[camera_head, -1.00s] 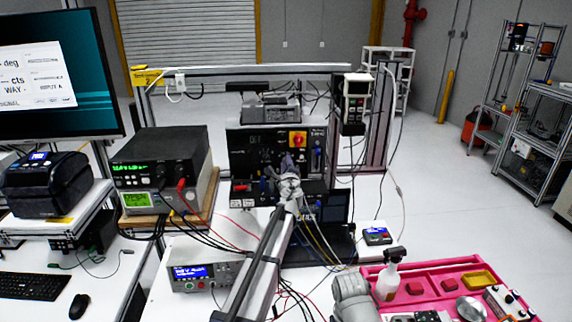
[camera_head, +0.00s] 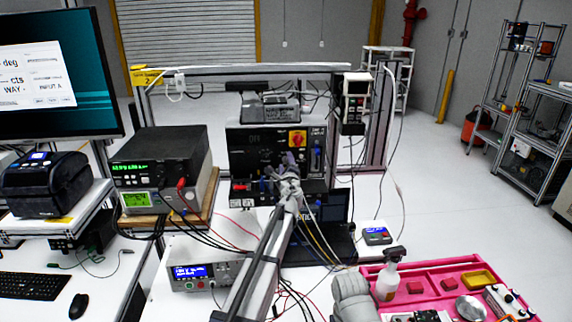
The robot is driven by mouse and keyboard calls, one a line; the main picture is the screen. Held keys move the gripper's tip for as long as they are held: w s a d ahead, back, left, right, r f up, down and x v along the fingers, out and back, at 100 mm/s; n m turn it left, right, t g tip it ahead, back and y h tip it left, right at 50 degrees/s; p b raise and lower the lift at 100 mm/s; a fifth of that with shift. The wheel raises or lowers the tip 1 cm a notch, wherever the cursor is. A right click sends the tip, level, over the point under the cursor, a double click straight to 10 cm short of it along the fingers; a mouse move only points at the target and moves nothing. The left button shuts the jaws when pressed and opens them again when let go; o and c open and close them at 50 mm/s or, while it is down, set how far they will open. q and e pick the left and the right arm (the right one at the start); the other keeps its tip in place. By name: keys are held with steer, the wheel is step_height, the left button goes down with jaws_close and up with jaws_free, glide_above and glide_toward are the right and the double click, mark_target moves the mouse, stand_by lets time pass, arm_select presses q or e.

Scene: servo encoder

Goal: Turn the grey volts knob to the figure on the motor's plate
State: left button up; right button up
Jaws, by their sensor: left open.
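My left gripper (camera_head: 280,169) is open in front of the black control panel (camera_head: 252,144). Its fingers point up and away, over the panel's lower middle. I cannot tell whether they touch anything there. The grey volts knob cannot be picked out; the gripper may cover it. The motor and its plate cannot be made out for sure at this size. My right gripper is not in view.
A red and yellow switch (camera_head: 297,139) is on the panel. Stacked instruments (camera_head: 158,172) stand left, with a bench supply (camera_head: 200,272) nearer. Several cables run around my left arm. A spray bottle (camera_head: 388,277) stands in the pink tray (camera_head: 440,275) at right.

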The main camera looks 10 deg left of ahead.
arm_select(q)
steer(key=v, duration=0.7)
steer(key=shift+s, duration=0.4)
steer(key=shift+d, duration=0.15)
steer(key=s+f+n+g+y+b, duration=0.1)
steer(key=s+f+n+g+b, duration=0.4)
steer(key=s+f+n+g, duration=0.75)
steer(key=s+d+f+n+g+h+b, duration=0.1)
steer(key=s+d+f, duration=0.2)
steer(key=s+f, duration=0.3)
steer(key=s+d+f+n+g+h+b, duration=0.1)
steer(key=s+d+f, duration=0.3)
steer(key=s, duration=1)
steer(key=s+d+f+n+g+h+b, duration=0.2)
steer(key=s+d+f+g, duration=0.1)
steer(key=s+f, duration=0.5)
steer(key=s+d, duration=0.1)
steer(key=s, duration=0.1)
steer(key=shift+s+d+f+n+h, duration=0.2)
steer(key=shift+s+n+h, duration=0.1)
steer(key=shift+n+h, duration=0.1)
